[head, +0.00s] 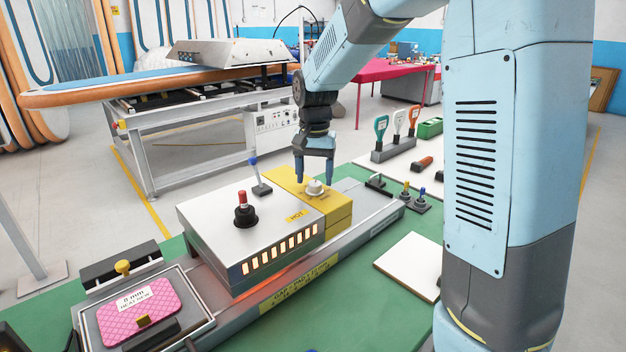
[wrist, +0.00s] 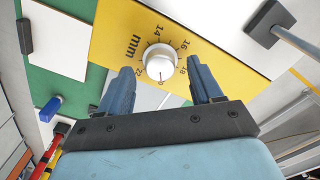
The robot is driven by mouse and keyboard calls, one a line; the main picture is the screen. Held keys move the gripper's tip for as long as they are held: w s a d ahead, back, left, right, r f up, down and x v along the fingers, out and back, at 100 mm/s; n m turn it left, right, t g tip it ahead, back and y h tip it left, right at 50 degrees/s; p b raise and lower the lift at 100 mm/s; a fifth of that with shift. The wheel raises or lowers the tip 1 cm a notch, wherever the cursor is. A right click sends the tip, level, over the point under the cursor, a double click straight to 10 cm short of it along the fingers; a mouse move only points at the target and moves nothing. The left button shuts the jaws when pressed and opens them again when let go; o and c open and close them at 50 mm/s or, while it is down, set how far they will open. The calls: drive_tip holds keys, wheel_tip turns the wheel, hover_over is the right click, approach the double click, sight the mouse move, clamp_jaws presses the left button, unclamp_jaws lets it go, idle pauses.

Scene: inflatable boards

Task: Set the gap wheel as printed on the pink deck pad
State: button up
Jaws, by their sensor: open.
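The gap wheel is a white knob (wrist: 159,60) on a yellow plate (wrist: 115,28) with a mm scale from 14 to 22. Its red mark points down in the wrist view, at the figure near 20. The knob also shows in the head view (head: 314,188) on the yellow block (head: 338,210). My gripper (head: 315,178) is open above the knob, pointing down. In the wrist view its fingers (wrist: 160,74) are on either side of the knob, apart from it. The pink deck pad (head: 165,300) lies at front left, with a small white label (head: 134,298) whose figure ends in 8 mm.
A grey heater box (head: 225,210) marked HOT, with glowing slots and a red-topped knob (head: 243,210), stands left of the yellow block. A lever (head: 260,178) rises behind. A white board (head: 408,266) lies at right; the green tabletop (head: 350,315) is clear in front.

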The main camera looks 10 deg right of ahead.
drive_tip(key=shift+f, duration=0.8)
drive_tip(key=c, duration=1.1)
drive_tip(key=shift+o, duration=0.3)
drive_tip(key=shift+a, duration=0.15)
